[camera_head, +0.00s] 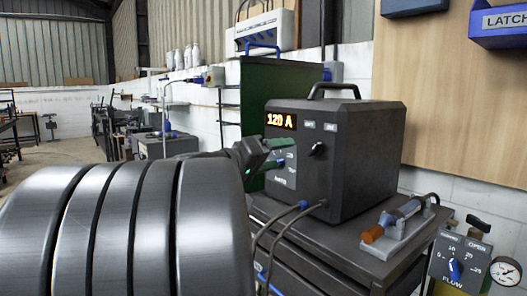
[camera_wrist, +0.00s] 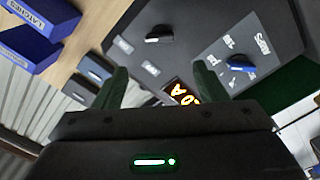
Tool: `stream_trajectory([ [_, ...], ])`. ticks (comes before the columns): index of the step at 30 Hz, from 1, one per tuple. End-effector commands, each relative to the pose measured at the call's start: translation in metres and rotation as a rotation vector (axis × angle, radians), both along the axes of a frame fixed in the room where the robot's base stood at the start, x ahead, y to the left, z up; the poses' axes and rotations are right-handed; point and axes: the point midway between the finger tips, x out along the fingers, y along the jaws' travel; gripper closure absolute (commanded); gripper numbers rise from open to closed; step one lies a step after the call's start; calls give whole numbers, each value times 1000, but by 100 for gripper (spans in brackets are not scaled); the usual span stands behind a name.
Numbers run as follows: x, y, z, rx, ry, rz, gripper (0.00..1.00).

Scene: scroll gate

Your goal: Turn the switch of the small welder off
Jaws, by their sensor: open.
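The small welder (camera_head: 352,160) is a dark grey box with a top handle, standing on a dark cabinet. Its orange display (camera_head: 280,121) is lit and reads 120 A. A black knob (camera_head: 317,150) sits on its front, below two small labels too blurred to read; it also shows in the wrist view (camera_wrist: 158,34). A blue knob (camera_wrist: 240,63) sits on a lighter grey panel with several labels. My gripper (camera_head: 272,154) is open and empty in front of the welder's face, left of the black knob. In the wrist view, neither knob is between the fingers (camera_wrist: 161,70).
A clamp-like tool (camera_head: 396,220) with an orange end lies on the cabinet (camera_head: 340,246), right of the welder. Cables hang at the front. A flow box (camera_head: 458,262) with a blue knob and a gauge (camera_head: 505,271) are at lower right. A green panel (camera_head: 262,85) stands behind.

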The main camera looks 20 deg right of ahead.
Motion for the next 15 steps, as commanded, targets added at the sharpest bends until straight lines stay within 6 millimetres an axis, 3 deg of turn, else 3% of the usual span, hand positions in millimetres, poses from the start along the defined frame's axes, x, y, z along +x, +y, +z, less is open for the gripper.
stream_trajectory([
  [15, 33, -83, 0, 0, 2, -4, 35],
])
